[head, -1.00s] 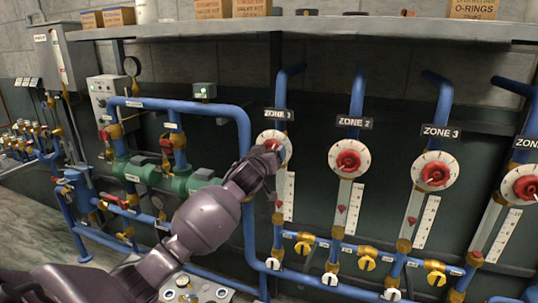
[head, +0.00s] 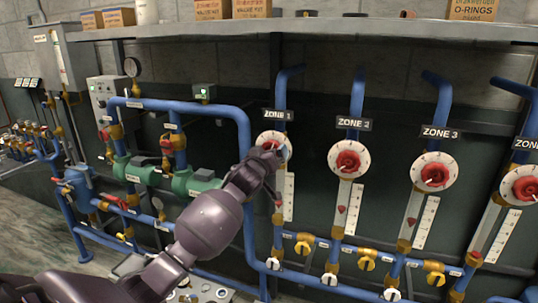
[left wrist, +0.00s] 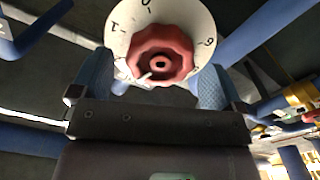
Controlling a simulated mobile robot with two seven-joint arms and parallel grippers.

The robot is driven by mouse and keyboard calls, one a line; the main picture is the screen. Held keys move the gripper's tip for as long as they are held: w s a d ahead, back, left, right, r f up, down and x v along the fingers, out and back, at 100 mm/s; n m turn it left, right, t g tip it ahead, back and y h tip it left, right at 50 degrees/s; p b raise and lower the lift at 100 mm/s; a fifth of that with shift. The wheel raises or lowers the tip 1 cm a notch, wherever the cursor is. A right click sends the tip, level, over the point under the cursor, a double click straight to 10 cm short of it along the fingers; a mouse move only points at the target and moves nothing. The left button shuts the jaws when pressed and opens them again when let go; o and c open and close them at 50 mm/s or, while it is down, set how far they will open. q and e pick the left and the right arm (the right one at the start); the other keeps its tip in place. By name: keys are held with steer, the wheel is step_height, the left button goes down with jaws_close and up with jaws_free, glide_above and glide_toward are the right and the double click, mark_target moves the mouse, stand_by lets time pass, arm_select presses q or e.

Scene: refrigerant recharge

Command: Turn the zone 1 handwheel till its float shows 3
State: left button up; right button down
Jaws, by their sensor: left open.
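The zone 1 handwheel is red on a white round dial (head: 263,138); in the head view my left gripper (head: 274,156) covers much of it. In the left wrist view the red handwheel (left wrist: 160,52) is ahead, between the tips of my open fingers, with gaps at both sides. Whether a finger touches it I cannot tell. The dial (left wrist: 120,35) shows 0, 1 and 9, and a small light pointer is on the wheel's lower left. The zone 1 float (head: 279,205) is a small red mark beside the white scale (head: 289,197); its reading is too small to tell.
The zone 2 handwheel (head: 348,161) and zone 3 handwheel (head: 435,174) are to the right, with another beyond. A blue pipe (head: 245,150) runs close to my left forearm. Yellow valves (head: 303,248) sit below. A shelf (head: 300,29) with boxes runs above.

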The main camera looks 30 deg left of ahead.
arm_select(q)
steer(key=p+v, duration=0.3)
steer(key=v, duration=0.3)
steer(key=shift+s, duration=0.35)
steer(key=shift+d, duration=0.1)
